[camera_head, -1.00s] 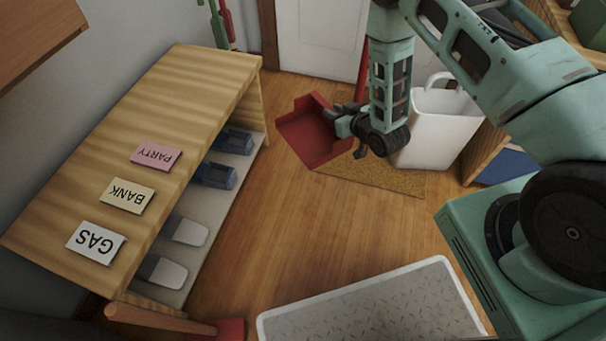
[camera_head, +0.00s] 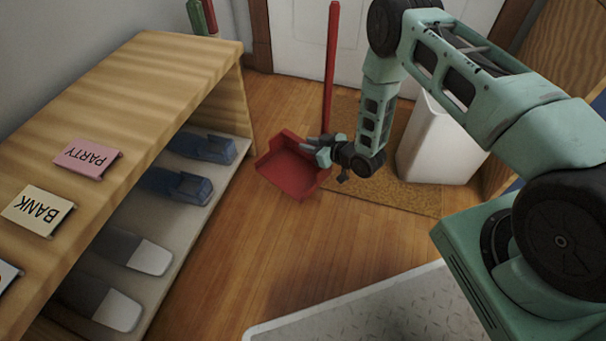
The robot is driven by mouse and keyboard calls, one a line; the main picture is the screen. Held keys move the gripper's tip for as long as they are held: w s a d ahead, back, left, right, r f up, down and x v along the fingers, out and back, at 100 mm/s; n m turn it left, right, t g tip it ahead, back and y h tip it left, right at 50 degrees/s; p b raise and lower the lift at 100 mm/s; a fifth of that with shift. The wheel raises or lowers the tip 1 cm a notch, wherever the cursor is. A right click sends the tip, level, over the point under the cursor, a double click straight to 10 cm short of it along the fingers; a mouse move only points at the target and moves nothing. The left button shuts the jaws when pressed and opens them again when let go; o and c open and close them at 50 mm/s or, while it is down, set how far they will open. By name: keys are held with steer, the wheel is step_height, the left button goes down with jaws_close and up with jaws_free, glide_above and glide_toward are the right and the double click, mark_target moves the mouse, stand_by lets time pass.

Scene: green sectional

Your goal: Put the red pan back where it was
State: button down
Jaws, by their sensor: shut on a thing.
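The red pan (camera_head: 291,168) is a dustpan with a flat scoop and a tall red handle (camera_head: 331,65) rising from its back. It is just above or on the wooden floor in the middle of the view; I cannot tell if it touches the floor. My gripper (camera_head: 322,152) is at the right rear of the scoop, near the base of the handle, and is shut on the pan. The fingertips are partly hidden against the red part.
A wooden shelf (camera_head: 150,75) with cards on top and shoes below stands at the left. A white bin (camera_head: 440,140) stands on a tan mat (camera_head: 400,197) at the right. A grey tray (camera_head: 390,310) lies in front. A white door (camera_head: 300,35) is behind.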

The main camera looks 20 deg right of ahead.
mark_target(310, 162)
step_height(310, 162, down, 8)
steer(key=b, duration=0.5)
steer(key=shift+f, duration=0.25)
steer(key=shift+r, duration=0.1)
steer(key=c, duration=1.2)
jaws_free()
